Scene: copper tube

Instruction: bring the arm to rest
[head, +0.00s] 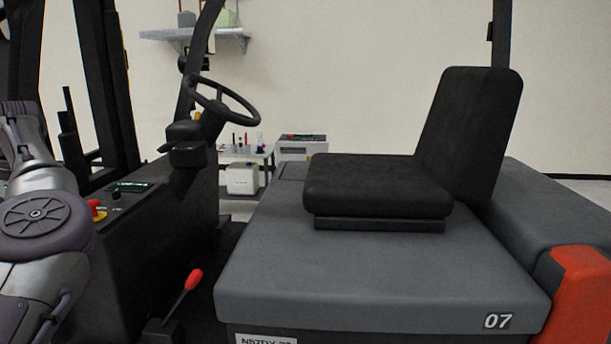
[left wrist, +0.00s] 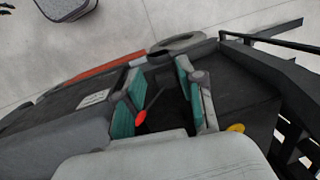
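My left arm (head: 40,225) comes in at the left edge of the head view, folded close to the forklift's front panel. Its gripper is outside that view. In the left wrist view my left gripper (left wrist: 158,95) is open, its two teal-padded fingers apart with nothing held. Through the gap shows a lever with a red knob (left wrist: 140,118), beyond the fingers. In the head view the same red-knobbed lever (head: 194,280) stands tilted on the forklift floor, with no gripper at it. My right arm and gripper are in neither view.
The forklift has a black seat (head: 375,188), a steering wheel (head: 222,101) and a red stop button (head: 96,207) on its panel. Dark mast posts (head: 105,80) stand near my arm. A shelf (head: 200,40) and a bench with bottles (head: 245,155) are behind.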

